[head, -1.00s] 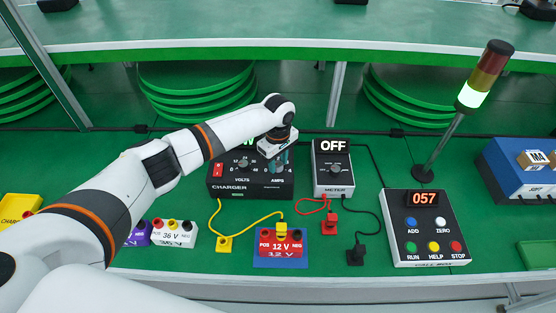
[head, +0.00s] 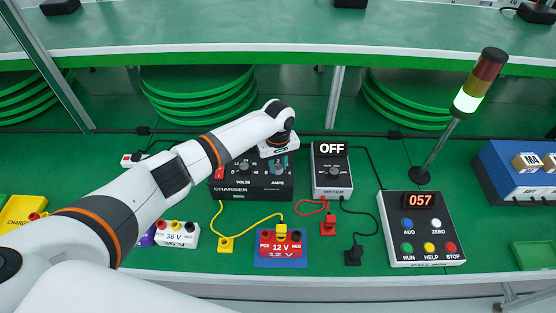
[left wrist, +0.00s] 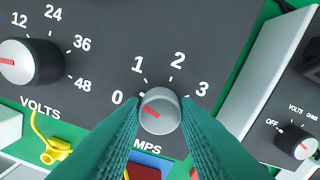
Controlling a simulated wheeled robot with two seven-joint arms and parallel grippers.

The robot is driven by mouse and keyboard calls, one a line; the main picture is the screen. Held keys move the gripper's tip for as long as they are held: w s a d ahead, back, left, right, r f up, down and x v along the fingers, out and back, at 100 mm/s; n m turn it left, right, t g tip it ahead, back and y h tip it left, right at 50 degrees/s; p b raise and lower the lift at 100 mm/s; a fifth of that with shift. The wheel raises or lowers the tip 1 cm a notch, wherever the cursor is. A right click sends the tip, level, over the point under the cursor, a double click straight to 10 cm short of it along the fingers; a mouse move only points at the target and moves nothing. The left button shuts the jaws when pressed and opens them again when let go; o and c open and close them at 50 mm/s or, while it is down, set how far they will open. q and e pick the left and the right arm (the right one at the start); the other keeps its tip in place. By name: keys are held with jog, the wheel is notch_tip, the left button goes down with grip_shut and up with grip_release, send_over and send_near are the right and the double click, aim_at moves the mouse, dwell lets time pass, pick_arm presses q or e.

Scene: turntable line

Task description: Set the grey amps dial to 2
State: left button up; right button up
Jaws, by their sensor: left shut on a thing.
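The black charger (head: 225,192) stands on the green bench, with a volts dial (left wrist: 30,62) and the grey amps dial (left wrist: 160,118). The amps scale reads 0, 1, 2, 3 from left to right in the left wrist view. The amps dial's red pointer line slants up and left, towards the 0 side. My left gripper (left wrist: 160,106) is shut on the amps dial, one teal fingertip at each side. In the head view, the left gripper (head: 278,164) is above the charger's right half and partly hides that dial. My right gripper is out of view.
A meter (head: 333,187) reading OFF stands close right of the charger. The red 12 V battery (head: 281,248), yellow and red plugs and cables lie in front. A call box (head: 428,240) showing 057 and a lamp post (head: 440,145) stand further right.

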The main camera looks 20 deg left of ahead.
aim_at(278, 166)
pick_arm(q)
jog(key=m+p, duration=0.1)
jog(key=m, duration=0.2)
jog(key=shift+r+m, duration=0.1)
jog(key=shift+m, duration=0.2)
jog(key=m+p, duration=0.1)
jog(key=m, duration=0.2)
jog(key=shift+m, duration=0.4)
jog(key=m, duration=0.3)
jog(key=shift+m, duration=2.2)
jog(key=o, duration=1)
notch_tip(278, 166, up, 12)
jog(key=shift+f+b, duration=0.1)
jog(key=shift+b, duration=0.7)
